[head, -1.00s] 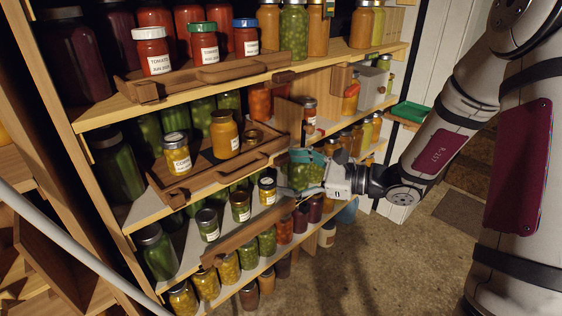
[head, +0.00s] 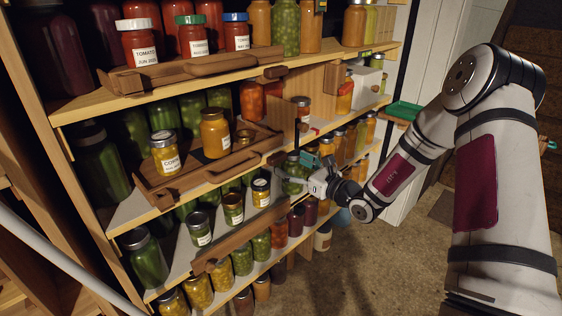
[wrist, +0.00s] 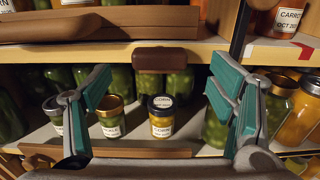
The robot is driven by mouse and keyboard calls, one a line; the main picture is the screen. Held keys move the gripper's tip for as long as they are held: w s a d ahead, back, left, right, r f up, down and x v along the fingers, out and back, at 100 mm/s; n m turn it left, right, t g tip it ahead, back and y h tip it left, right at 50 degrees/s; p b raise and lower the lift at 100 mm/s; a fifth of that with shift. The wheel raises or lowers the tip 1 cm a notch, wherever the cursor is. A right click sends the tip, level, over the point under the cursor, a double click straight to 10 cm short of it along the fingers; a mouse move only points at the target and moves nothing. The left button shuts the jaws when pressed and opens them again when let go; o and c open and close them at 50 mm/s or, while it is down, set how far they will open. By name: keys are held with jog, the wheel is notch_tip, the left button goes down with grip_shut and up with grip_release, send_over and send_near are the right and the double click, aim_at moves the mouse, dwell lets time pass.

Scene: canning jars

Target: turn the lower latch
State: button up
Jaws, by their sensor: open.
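The lower latch, a dark brown wooden block (wrist: 165,60), is on the front edge of the middle shelf in the wrist view, lying crosswise. In the head view it shows as a small brown block (head: 277,158) just left of my gripper. My gripper (head: 304,172) is open and empty in front of the shelf. In the wrist view its teal-padded fingers (wrist: 160,72) stand apart on either side of the latch, with a gap to each side. I cannot tell how far the fingertips are from it in depth.
An upper latch (head: 272,74) is on the shelf above. A wooden tray (head: 160,198) with jars sits on the middle shelf. A corn jar (wrist: 161,116) and other jars stand below the latch, behind a wooden rail (wrist: 140,151).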

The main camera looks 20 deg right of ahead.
aim_at(280, 159)
jog(key=shift+b+x, duration=0.3)
jog(key=shift+x, duration=2.35)
jog(key=c, duration=1.1)
